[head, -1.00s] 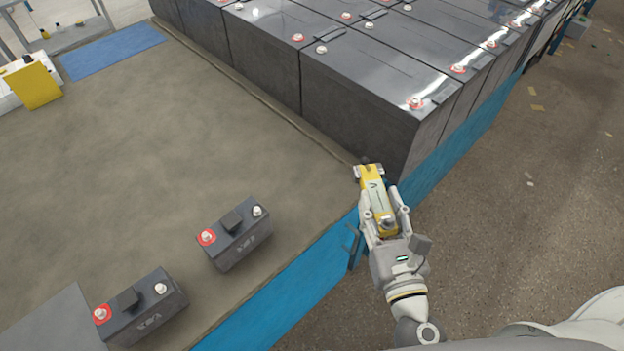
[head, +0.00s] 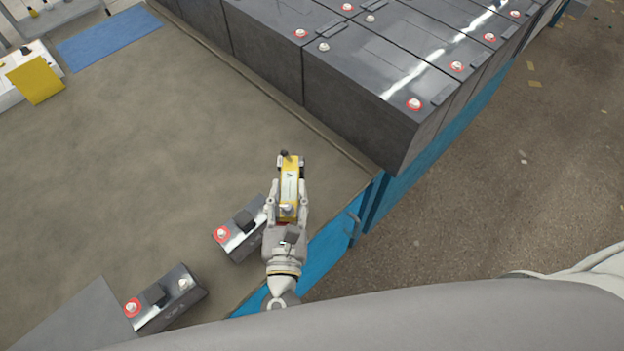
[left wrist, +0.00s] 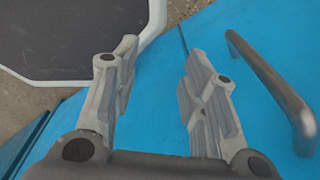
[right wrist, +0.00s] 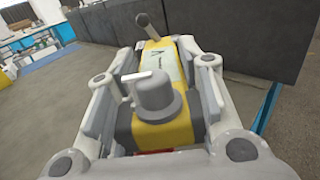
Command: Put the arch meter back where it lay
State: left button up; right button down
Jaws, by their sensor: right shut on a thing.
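The arch meter is a yellow and grey instrument with a knob on top; it shows in the head view (head: 290,187) and fills the middle of the right wrist view (right wrist: 160,69). My right gripper (head: 288,200) is shut on it, with a finger on each side. In the head view it is over the brown bench top (head: 150,150) near the front edge, just right of a small battery. I cannot tell whether the meter touches the bench. My left gripper (left wrist: 158,85) is open and empty, in front of a blue panel; it is not visible in the head view.
Two small batteries (head: 240,232) (head: 168,300) stand at the front of the bench. A row of large dark batteries (head: 365,105) walls the right and back. A blue mat (head: 108,38) and a yellow item (head: 36,80) lie at the far left. The bench middle is clear.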

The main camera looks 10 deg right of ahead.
aim_at(303, 178)
jog(key=w+d+f, duration=0.1)
jog(key=w, duration=0.1)
jog(key=w+d+f+b, duration=0.2)
jog(key=w+d, duration=0.1)
jog(key=shift+w+f, duration=0.2)
jog(key=shift+w, duration=0.15)
jog(key=w+f+b, duration=0.1)
jog(key=w+d+f+b, duration=0.1)
jog(key=f+b, duration=0.1)
jog(key=w+d+f+b, duration=0.1)
jog(key=shift+w+d+f+b, duration=0.15)
jog(key=shift+w+f+b, duration=0.15)
jog(key=shift+f, duration=0.1)
jog(key=f+b, duration=0.4)
jog(key=shift+w+d, duration=0.25)
jog(key=shift+r, duration=0.1)
jog(key=c, duration=1)
grip_release()
